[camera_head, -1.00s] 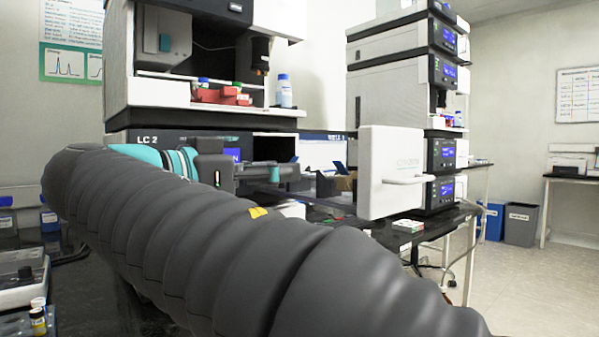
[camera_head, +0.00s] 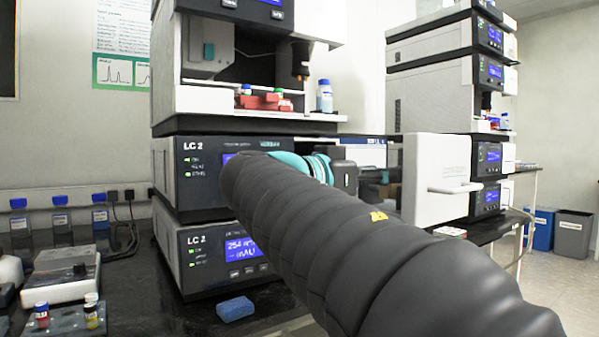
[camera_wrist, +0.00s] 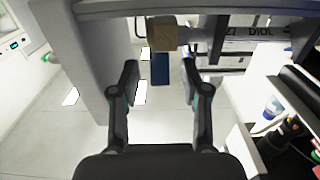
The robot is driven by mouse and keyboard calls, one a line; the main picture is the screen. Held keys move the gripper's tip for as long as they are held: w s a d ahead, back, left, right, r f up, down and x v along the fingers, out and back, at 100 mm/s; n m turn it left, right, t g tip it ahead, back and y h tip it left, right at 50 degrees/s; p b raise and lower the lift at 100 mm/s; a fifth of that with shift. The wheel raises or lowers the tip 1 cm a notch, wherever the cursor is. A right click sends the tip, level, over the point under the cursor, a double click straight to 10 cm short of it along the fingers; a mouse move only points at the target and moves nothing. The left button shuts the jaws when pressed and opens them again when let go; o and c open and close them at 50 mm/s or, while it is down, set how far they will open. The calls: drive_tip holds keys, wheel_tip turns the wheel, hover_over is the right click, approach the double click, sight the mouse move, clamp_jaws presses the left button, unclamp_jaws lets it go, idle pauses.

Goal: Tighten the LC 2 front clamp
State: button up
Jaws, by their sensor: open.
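The LC 2 stack (camera_head: 190,170) stands at centre left in the head view, with two modules labelled LC 2. A white door panel (camera_head: 432,200) stands open to the right of its middle module. I cannot make out the front clamp in either view; my arm covers part of the module front. My gripper (camera_wrist: 158,75) is open in the wrist view, with its two fingers apart and nothing between them. In the head view my gripper is mostly hidden behind my wrist, between the stack and the door panel.
A blue sponge (camera_head: 236,309) lies on the black bench below the stack. A vial rack (camera_head: 65,322) and a grey device (camera_head: 62,276) are at the left. A second stack (camera_head: 437,100) stands behind right. A brown box (camera_wrist: 162,35) shows beyond the fingers in the wrist view.

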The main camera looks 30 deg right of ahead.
drive_tip(key=shift+d, duration=0.7)
clamp_jaws()
